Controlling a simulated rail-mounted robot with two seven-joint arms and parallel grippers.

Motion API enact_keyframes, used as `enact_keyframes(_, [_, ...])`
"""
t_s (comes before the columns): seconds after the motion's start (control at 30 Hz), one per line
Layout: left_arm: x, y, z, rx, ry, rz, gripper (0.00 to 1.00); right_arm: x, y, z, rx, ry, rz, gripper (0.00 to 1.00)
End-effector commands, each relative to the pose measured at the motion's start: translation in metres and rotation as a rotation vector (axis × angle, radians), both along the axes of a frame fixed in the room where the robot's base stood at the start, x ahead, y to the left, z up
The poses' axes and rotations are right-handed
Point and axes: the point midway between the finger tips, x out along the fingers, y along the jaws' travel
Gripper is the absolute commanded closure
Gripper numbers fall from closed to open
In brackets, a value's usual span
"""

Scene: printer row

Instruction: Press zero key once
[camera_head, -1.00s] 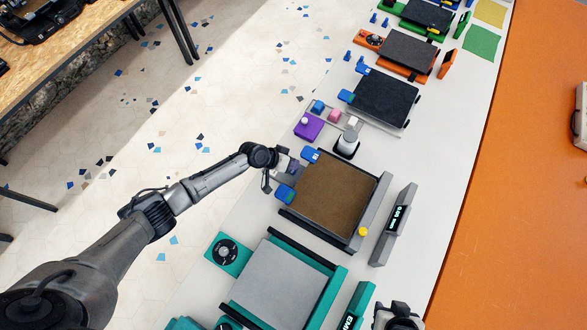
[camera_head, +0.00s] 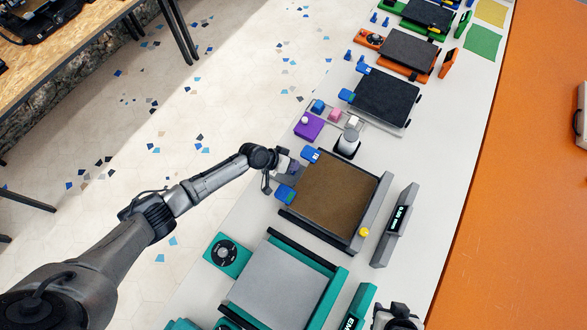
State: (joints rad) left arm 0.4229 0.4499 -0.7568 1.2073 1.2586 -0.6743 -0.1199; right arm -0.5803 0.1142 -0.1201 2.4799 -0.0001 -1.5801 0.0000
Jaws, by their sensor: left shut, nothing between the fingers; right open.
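A brown-plated printer bed (camera_head: 335,195) with a grey frame stands in the middle of the table. I cannot make out a key marked zero at this size. My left gripper (camera_head: 284,168) is shut and empty at the bed's left edge, between two blue blocks, the upper one (camera_head: 311,155) and the lower one (camera_head: 285,194). It hides what lies under it, and I cannot tell whether it touches anything. A grey display unit (camera_head: 395,226) with small lit text stands right of the bed. My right gripper (camera_head: 398,318) is open at the bottom edge, partly out of view.
A teal printer bed (camera_head: 278,285) with a round dial (camera_head: 225,252) lies nearer. A purple block (camera_head: 309,127) and a small upright grey device (camera_head: 347,143) stand beyond the brown bed. Black beds (camera_head: 386,97) follow further back.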

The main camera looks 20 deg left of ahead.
Motion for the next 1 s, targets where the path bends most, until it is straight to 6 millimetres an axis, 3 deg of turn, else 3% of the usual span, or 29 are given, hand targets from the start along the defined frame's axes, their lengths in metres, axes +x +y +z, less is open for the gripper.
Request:
enact_keyframes(0.5, [-0.0002,-0.0002,-0.0062,0.0,0.0,0.0,1.0,-0.0002,-0.0023,-0.0068,-0.008,0.0,0.005,0.57])
enact_keyframes(1.0, [-0.0004,-0.0002,0.0002,0.0,0.001,-0.001,1.0,-0.0001,-0.0025,-0.0012,-0.008,0.0,0.006,0.57])
